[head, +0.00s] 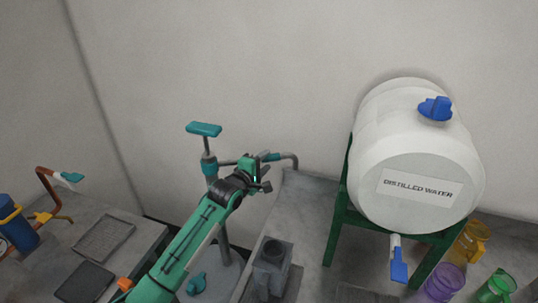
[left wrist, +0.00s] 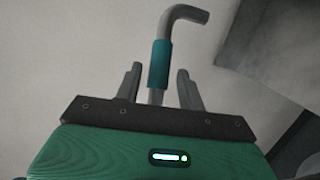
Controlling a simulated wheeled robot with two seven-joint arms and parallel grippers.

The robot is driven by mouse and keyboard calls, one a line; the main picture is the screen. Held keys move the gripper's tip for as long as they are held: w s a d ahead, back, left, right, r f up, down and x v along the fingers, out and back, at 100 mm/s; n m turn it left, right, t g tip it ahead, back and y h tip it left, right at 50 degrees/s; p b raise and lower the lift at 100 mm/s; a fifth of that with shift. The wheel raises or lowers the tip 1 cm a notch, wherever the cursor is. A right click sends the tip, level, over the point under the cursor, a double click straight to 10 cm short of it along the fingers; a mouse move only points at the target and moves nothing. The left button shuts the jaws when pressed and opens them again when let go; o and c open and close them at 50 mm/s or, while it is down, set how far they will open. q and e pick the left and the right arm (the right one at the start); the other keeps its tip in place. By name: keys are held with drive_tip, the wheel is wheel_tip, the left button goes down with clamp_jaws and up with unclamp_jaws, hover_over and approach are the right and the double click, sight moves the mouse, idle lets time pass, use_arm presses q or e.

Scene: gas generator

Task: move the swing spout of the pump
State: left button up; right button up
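The pump (head: 210,170) stands upright on a round base, with a teal handle (head: 204,129) on top. Its grey swing spout (head: 291,160) reaches to the right and bends down at the end. My left gripper (head: 267,173) is at the spout, and hides part of it in the head view. In the left wrist view the spout (left wrist: 186,12) carries a teal sleeve (left wrist: 160,63), which lies between the two fingers of my left gripper (left wrist: 160,70). Gaps show on both sides, so the gripper is open. My right gripper is out of view.
A white distilled water barrel (head: 415,160) rests on a green stand (head: 343,216) at the right. Coloured cups, including a purple one (head: 443,283), stand beside it. A grey block-shaped holder (head: 272,265) sits below the spout. A side table (head: 130,240) is at the left.

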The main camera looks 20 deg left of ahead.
sight(267, 160)
use_arm(q)
drive_tip(key=shift+p+x, duration=0.35)
drive_tip(key=shift+x, duration=1.25)
clamp_jaws()
